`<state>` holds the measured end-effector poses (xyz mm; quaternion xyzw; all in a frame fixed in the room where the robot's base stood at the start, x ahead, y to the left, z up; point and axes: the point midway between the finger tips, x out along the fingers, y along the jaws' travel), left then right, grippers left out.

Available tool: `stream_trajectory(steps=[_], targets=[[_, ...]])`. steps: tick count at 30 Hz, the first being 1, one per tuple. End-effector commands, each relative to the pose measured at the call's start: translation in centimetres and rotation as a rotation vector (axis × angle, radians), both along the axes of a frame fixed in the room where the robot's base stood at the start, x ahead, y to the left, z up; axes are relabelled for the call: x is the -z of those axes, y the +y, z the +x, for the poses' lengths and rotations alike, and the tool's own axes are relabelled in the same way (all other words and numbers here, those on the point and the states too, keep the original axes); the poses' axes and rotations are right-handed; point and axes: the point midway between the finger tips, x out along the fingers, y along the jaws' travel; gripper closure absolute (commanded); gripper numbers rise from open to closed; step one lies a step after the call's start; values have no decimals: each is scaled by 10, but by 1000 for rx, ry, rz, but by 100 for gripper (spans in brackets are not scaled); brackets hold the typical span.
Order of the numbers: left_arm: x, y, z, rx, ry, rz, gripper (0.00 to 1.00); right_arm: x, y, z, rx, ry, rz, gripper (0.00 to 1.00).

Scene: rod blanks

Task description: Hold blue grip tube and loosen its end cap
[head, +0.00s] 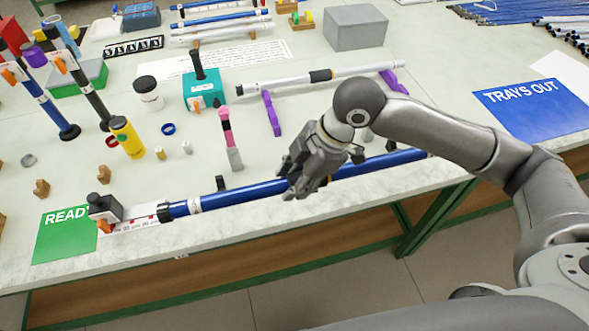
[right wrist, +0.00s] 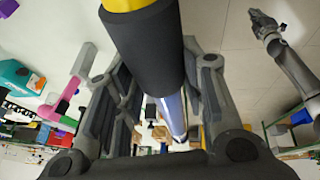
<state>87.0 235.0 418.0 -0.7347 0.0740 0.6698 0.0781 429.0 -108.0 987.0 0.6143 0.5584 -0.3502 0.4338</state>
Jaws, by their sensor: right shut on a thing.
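The blue grip tube (head: 245,195) runs along the front edge of the bench. A dark end cap (head: 165,213) shows at its left end. My right gripper (head: 300,183) is shut on the tube near its middle. In the right wrist view the tube (right wrist: 172,112) passes between the fingers, with a black sleeve (right wrist: 148,55) and a yellow band nearest the camera. The tube's right part is partly hidden by my right arm. My left gripper (right wrist: 265,25) shows small at the upper right of the right wrist view; its jaws are unclear. It is outside the head view.
A black stop block (head: 105,207) on a scale and a green card (head: 65,233) lie beyond the tube's left end. A pink-and-grey tool (head: 229,135) stands behind the tube. A white tube (head: 285,83) rests on purple supports (head: 271,113). A blue mat (head: 530,108) lies at right.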

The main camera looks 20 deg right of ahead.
Motion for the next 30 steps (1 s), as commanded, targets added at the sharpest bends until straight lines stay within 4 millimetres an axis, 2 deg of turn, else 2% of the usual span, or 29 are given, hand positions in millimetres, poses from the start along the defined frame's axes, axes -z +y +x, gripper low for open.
stream_trajectory(steps=[6,15,30], targets=[[1,0,0,0,0,0,100,-4,2,-7,0,-1,0,88],[1,0,0,0,0,0,100,-3,2,-6,0,-1,1,88],[9,0,0,-1,0,0,100,21,-5,22,1,0,1,88]])
